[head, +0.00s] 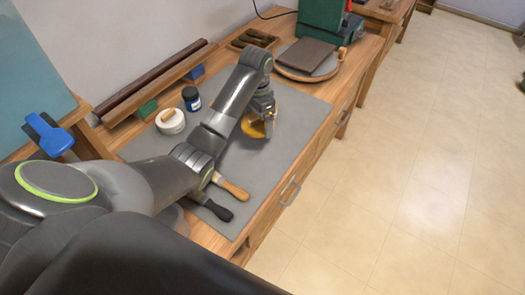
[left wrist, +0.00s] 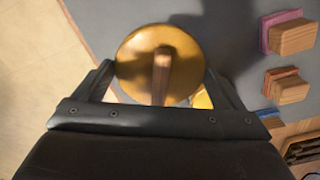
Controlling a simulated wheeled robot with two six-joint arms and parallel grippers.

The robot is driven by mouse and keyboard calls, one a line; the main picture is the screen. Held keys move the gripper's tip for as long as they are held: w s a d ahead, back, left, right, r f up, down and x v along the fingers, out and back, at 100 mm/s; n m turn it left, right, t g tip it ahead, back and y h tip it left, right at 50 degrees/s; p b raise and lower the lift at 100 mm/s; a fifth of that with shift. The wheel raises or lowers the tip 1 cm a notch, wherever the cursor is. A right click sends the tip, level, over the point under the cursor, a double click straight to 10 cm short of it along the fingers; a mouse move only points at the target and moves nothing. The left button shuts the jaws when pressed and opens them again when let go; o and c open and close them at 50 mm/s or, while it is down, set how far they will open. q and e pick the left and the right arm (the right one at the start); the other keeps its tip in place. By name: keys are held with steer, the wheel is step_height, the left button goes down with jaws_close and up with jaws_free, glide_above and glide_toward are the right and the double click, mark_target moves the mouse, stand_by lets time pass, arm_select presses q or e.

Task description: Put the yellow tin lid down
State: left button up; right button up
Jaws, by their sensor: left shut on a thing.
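The yellow tin lid (head: 252,128) is a round, shiny disc in the head view, held over the right part of the grey mat (head: 278,155). It also fills the upper middle of the left wrist view (left wrist: 135,58), with a brown bar-like shape across its centre. My left gripper (head: 264,108) is shut on the lid; its two fingers (left wrist: 160,78) stand on either side of the disc in the left wrist view. A small yellow patch (left wrist: 202,99) shows beside the right finger there; I cannot tell what it is. I cannot tell the gap between lid and mat. My right gripper is not in view.
A white jar (head: 170,121) and dark blue jar (head: 191,98) stand left on the mat. Wooden-handled (head: 231,187) and black-handled (head: 217,209) tools lie near the front. Mat beyond the lid is clear.

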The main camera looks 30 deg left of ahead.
arm_select(q)
steer(key=b, duration=0.3)
glide_above(258, 146)
step_height(258, 146, down, 5)
steer(key=shift+d+f, duration=0.1)
steer(key=shift+f, duration=2.35)
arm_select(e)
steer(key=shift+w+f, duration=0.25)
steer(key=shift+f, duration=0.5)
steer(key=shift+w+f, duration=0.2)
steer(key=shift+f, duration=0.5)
arm_select(q)
steer(key=shift+f, duration=0.1)
steer(key=o, duration=0.7)
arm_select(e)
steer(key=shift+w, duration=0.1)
arm_select(q)
step_height(258, 146, up, 5)
steer(key=shift+f, duration=0.1)
step_height(258, 146, up, 6)
steer(key=p, duration=0.4)
steer(key=shift+r+p, duration=0.75)
steer(key=shift+p, duration=0.1)
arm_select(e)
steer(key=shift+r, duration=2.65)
